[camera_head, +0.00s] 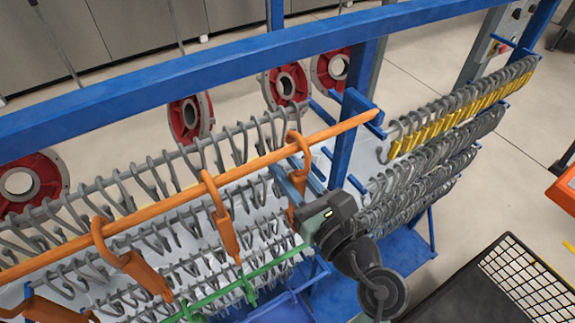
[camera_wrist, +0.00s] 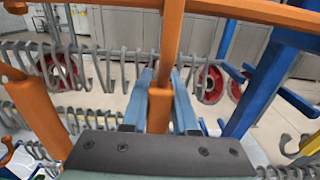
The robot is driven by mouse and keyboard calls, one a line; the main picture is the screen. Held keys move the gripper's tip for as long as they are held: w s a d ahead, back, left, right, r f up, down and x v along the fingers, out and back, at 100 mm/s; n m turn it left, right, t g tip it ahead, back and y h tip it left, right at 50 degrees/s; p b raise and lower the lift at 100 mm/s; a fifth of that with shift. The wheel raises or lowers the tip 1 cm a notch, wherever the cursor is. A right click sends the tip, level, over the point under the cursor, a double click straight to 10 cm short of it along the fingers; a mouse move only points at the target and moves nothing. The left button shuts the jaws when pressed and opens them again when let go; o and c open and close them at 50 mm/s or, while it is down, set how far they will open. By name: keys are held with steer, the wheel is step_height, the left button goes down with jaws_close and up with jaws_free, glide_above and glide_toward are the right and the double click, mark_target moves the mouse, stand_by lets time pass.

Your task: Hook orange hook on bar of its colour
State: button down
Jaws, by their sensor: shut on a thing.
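The orange bar (camera_head: 255,165) runs slantwise across the head view and shows along the top of the wrist view (camera_wrist: 250,12). My gripper (camera_head: 290,184) is at its right part, just below the bar. Its two blue-grey fingers (camera_wrist: 159,100) are shut on the lower body of an orange hook (camera_wrist: 170,45). In the head view, this hook's curved top (camera_head: 297,138) appears looped over the bar. Contact with the bar cannot be told; the hook's top is cut off in the wrist view. Another orange hook (camera_head: 220,215) hangs on the bar to the left, and one more (camera_head: 125,258) farther left.
A green bar (camera_head: 235,280) with green hooks lies below. Racks of grey hooks (camera_head: 150,180) stand behind, and yellow-marked hooks (camera_head: 450,118) stand right. A blue frame post (camera_head: 350,130) rises near the bar's right end. A black mesh-topped surface (camera_head: 490,280) is at lower right.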

steer(key=c, duration=0.6)
jaws_free()
steer(key=b+v, duration=0.5)
steer(key=v, duration=0.8)
